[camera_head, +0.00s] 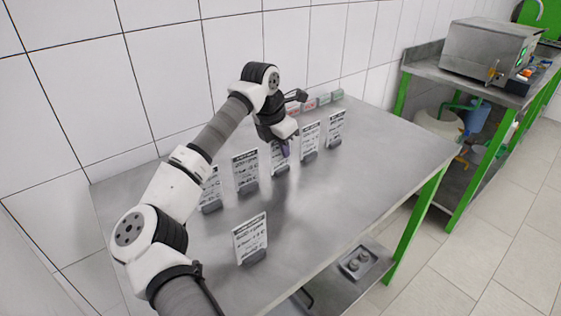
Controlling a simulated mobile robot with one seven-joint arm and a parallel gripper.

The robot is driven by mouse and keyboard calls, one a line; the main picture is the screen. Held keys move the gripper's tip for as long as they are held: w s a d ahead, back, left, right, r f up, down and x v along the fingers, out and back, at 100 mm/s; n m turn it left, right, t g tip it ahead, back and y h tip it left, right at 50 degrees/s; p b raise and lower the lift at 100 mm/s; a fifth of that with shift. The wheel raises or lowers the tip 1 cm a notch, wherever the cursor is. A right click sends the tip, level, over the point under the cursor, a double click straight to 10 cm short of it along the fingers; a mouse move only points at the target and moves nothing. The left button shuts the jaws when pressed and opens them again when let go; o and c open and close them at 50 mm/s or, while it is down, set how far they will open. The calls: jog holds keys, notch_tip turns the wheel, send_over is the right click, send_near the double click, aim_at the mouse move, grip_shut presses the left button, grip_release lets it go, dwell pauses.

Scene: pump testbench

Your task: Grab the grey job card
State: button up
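Several pale grey-white cards with dark header bands and printed text stand upright in dark holders on the steel table. Five form a row: a far-left card (210,188), a second card (246,172), a middle card (278,162), a fourth card (310,140) and a right card (336,128). Another card (250,238) stands alone nearer the front. I cannot tell which is the grey job card. My gripper (285,149) points down at the middle card and overlaps its upper part. Its purple-dark fingertips are too small to show their gap or any contact.
Small red and green boxes (308,104) line the back near the wall. The steel table (375,185) is clear at right and front. A shelf below holds a metal tray (358,262). A second bench at right carries a steel appliance (488,50).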

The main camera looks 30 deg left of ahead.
grip_shut()
jog(key=shift+r, duration=0.15)
jog(key=shift+r, duration=0.6)
notch_tip(320, 180, up, 27)
jog(key=p, duration=0.1)
jog(key=shift+f, duration=0.2)
